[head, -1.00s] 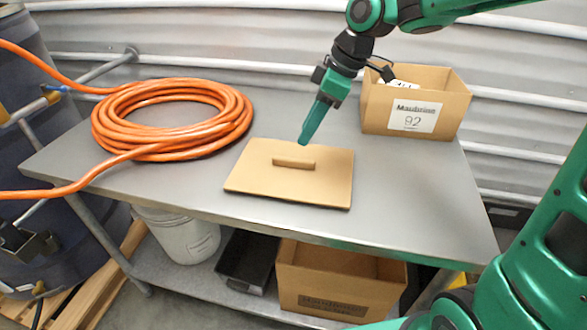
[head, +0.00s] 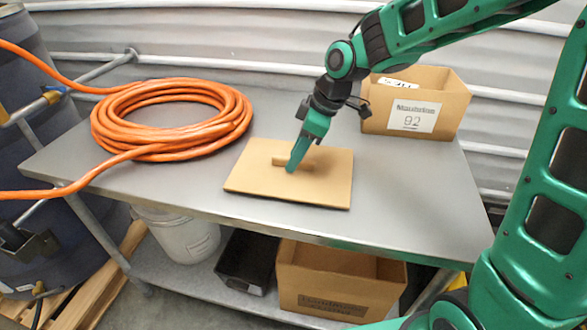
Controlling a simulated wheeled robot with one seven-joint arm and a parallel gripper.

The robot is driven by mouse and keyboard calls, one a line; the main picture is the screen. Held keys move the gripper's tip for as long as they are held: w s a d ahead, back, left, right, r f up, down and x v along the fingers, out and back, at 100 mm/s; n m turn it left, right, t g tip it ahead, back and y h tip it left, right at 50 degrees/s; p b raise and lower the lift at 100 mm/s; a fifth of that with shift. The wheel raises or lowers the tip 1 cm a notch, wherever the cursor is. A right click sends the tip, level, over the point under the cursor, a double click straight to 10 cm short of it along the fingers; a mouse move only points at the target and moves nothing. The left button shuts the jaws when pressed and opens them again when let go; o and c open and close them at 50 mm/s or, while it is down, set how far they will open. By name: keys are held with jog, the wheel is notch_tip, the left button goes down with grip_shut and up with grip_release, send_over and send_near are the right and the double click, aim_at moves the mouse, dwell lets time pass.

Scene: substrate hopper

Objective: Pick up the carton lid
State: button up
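The carton lid (head: 318,188) is a flat tan board with a raised bar handle (head: 279,160) on top. It lies flat on the grey metal table in the head view. My gripper (head: 291,168) points down at the handle, with its green fingers overlapping the handle's middle and right part in the picture. The fingers are seen edge-on, so I cannot tell whether they are open or shut, or whether they touch the handle. The right end of the handle is hidden behind them.
A coiled orange hose (head: 232,128) lies on the table (head: 420,200) left of the lid. An open cardboard carton (head: 452,112) with a white label stands at the back right. A bucket (head: 190,240), a black tray (head: 246,270) and another carton (head: 325,293) are on the lower shelf.

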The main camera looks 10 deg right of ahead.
grip_shut()
jog(key=shift+r, duration=0.15)
